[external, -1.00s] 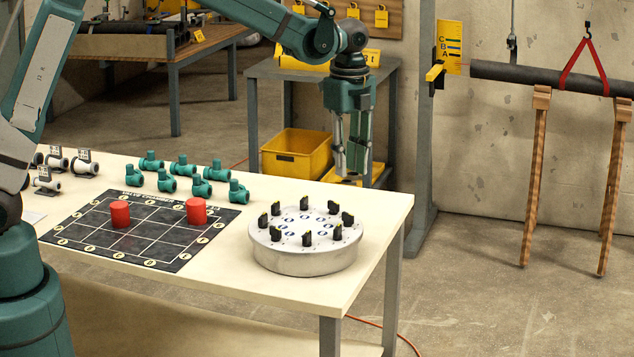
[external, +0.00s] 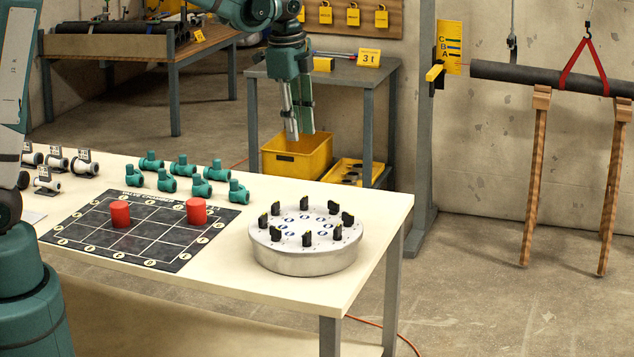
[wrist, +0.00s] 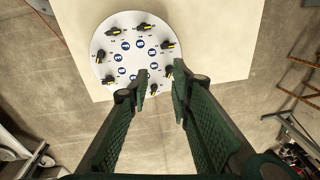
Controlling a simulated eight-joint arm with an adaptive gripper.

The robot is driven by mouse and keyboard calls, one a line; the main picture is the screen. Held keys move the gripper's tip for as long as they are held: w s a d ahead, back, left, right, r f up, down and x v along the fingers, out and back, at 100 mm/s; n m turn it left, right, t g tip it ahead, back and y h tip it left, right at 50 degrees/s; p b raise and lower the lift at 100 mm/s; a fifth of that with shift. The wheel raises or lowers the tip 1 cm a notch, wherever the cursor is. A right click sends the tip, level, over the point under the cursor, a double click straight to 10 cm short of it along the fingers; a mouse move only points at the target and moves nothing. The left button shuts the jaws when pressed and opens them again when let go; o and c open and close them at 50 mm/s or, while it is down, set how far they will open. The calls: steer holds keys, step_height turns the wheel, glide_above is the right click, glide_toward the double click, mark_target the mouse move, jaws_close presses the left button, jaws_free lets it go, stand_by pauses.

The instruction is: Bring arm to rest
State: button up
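My gripper (external: 293,132) hangs pointing down beyond the table's back edge, above and in front of the yellow bin in the external view. It is high over the floor and touches nothing there. In the wrist view my gripper (wrist: 164,82) has its two fingers apart with nothing between them. The round grey disc (external: 305,252) with several black knobs lies ahead of the fingers, apart from them; it also shows in the wrist view (wrist: 140,60).
The table (external: 385,215) carries a black grid mat (external: 150,225) with two red cylinders, several green valves (external: 203,188) and white fittings (external: 48,180). A yellow bin (external: 297,155) and a grey side table (external: 350,75) stand behind. A dark pipe (external: 530,75) hangs at right.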

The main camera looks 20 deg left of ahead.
steer(key=s+a+r+n+t, duration=0.1)
steer(key=s+a+r+n, duration=0.15)
steer(key=a, duration=0.65)
steer(key=s+a+r+n+t, duration=0.15)
steer(key=a+n, duration=0.25)
steer(key=a, duration=0.4)
steer(key=s+a+r+n, duration=0.3)
steer(key=a, duration=0.6)
steer(key=s+a+f+n+t, duration=0.2)
steer(key=s+a+n, duration=0.3)
steer(key=s+a, duration=0.2)
steer(key=s+a+f+n+t, duration=0.1)
steer(key=s+a+n, duration=0.4)
steer(key=a, duration=0.6)
steer(key=shift+s+a+f+t+y, duration=0.3)
steer(key=shift+s+f+t, duration=0.1)
steer(key=shift+s, duration=0.8)
steer(key=shift+f, duration=0.15)
step_height(320, 180, down, 13)
steer(key=b, duration=1.3)
